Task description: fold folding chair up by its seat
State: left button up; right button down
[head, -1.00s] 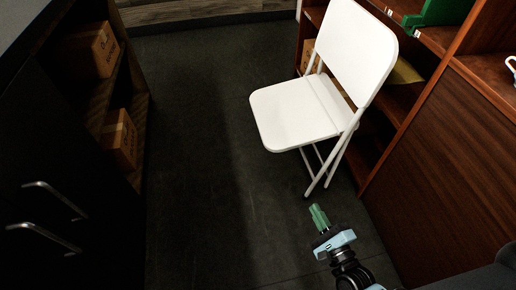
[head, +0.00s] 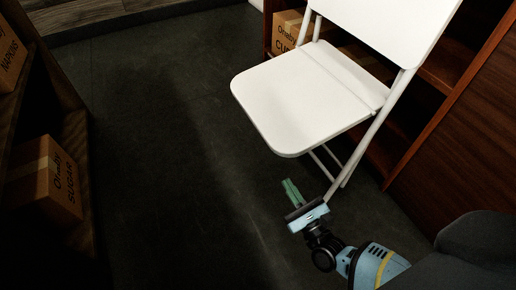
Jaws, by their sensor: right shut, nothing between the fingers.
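The white folding chair stands unfolded on the dark floor at the upper right of the head view. Its flat seat (head: 305,98) faces up and its backrest (head: 394,22) leans to the right. My right gripper (head: 291,190) is just below the front edge of the seat in the picture, apart from it. Its green fingers are shut with nothing between them. The chair's lower legs are partly hidden behind my right gripper and arm. My left gripper is not in view.
A wooden shelf unit (head: 462,95) stands close behind and right of the chair, with a cardboard box (head: 287,33) in it. At the left, a shelf holds a sugar box (head: 47,180) and a napkins box (head: 9,55). The floor (head: 160,150) between is clear.

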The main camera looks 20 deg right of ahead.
pick_arm(q)
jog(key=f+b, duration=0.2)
jog(key=b, duration=0.1)
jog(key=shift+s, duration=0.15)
pick_arm(e)
jog(key=w+a+r, duration=0.1)
jog(key=w+r, duration=0.5)
jog(key=w, duration=0.3)
jog(key=shift+w+a+r, duration=0.2)
jog(key=shift+w+a, duration=0.05)
jog(key=shift+w, duration=0.05)
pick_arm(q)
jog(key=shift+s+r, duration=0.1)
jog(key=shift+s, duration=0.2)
